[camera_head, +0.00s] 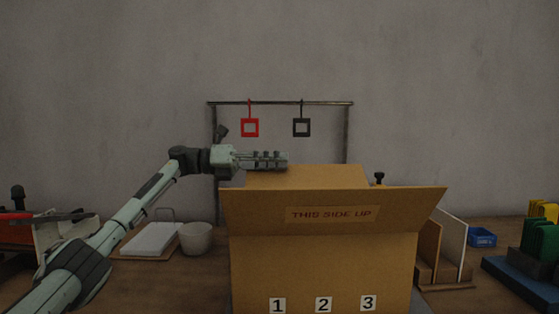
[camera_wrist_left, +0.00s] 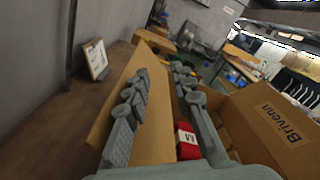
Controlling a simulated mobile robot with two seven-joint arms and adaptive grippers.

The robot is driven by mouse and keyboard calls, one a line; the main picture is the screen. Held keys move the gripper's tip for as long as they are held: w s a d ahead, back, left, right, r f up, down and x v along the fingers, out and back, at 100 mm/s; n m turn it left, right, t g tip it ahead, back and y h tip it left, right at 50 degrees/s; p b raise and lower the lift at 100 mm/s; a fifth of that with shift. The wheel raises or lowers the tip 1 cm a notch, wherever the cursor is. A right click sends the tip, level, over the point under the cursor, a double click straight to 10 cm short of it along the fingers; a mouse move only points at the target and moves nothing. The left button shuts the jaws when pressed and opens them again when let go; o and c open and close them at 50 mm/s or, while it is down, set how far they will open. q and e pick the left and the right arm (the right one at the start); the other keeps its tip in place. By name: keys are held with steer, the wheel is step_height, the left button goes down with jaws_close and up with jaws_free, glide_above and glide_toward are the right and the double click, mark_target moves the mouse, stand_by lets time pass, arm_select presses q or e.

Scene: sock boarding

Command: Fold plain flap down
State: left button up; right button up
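A cardboard box (camera_head: 322,270) stands in front of me. Its near flap (camera_head: 410,205), labelled "THIS SIDE UP", leans outward toward me. A plain flap (camera_head: 325,176) stands up at the back of the box; in the left wrist view the plain cardboard panel (camera_wrist_left: 155,112) shows between and behind the fingers. My left gripper (camera_head: 285,160) is level with the top of the back flap at its left part. In the left wrist view the gripper's fingers (camera_wrist_left: 162,105) are apart, with nothing clearly held; contact with the flap cannot be told. My right gripper is out of view.
A "Brivenn" flap (camera_wrist_left: 275,120) and a red item (camera_wrist_left: 187,148) in the box show in the left wrist view. A rack (camera_head: 330,103) with red and black square tags stands behind. A white cup (camera_head: 196,238), wooden divider stand (camera_head: 428,250) and blue tray (camera_head: 482,237) flank the box.

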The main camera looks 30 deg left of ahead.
arm_select(q)
steer(key=shift+w+d, duration=0.25)
steer(key=shift+d, duration=0.1)
jaws_close()
jaws_free()
steer(key=shift+a, duration=0.1)
steer(key=v, duration=1.2)
